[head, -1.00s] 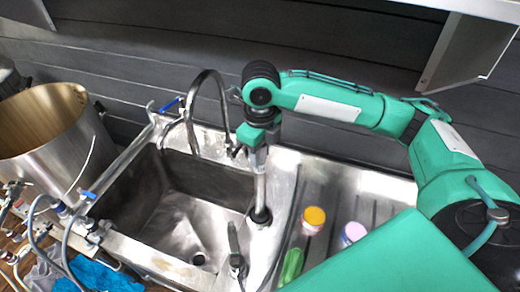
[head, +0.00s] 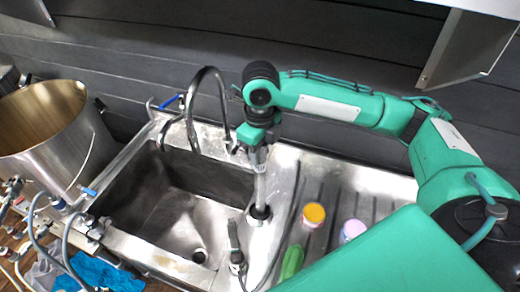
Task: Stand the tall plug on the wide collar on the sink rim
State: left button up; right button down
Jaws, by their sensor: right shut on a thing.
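My right gripper (head: 259,150) points down over the rim strip between the basin and the drainboard. It is shut on the tall plug (head: 260,188), a slim grey metal tube held upright. A dark round collar (head: 260,215) lies on the sink rim at the plug's lower end. The plug's foot lines up with the collar, but I cannot tell whether it rests on it or hovers just above. The gripper's fingers are small and partly hidden by the wrist. My left gripper is not in view.
The steel sink basin (head: 190,215) is left of the collar. A curved faucet (head: 222,100) stands behind. A dark-handled tool (head: 234,238) is in front. An orange-lidded jar (head: 314,213), a pink-lidded jar (head: 352,230) and a green object (head: 292,261) are on the drainboard. A steel pot (head: 60,140) stands left.

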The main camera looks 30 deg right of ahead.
jog(key=shift+f, duration=0.6)
jog(key=shift+f+p, duration=0.1)
jog(key=shift+p, duration=0.3)
dwell(0.9)
jog(key=c, duration=0.9)
grip_release()
notch_tip(320, 180, up, 12)
jog(key=b, duration=0.2)
jog(key=shift+b, duration=0.3)
jog(key=shift+r, duration=0.9)
jog(key=shift+f, duration=0.1)
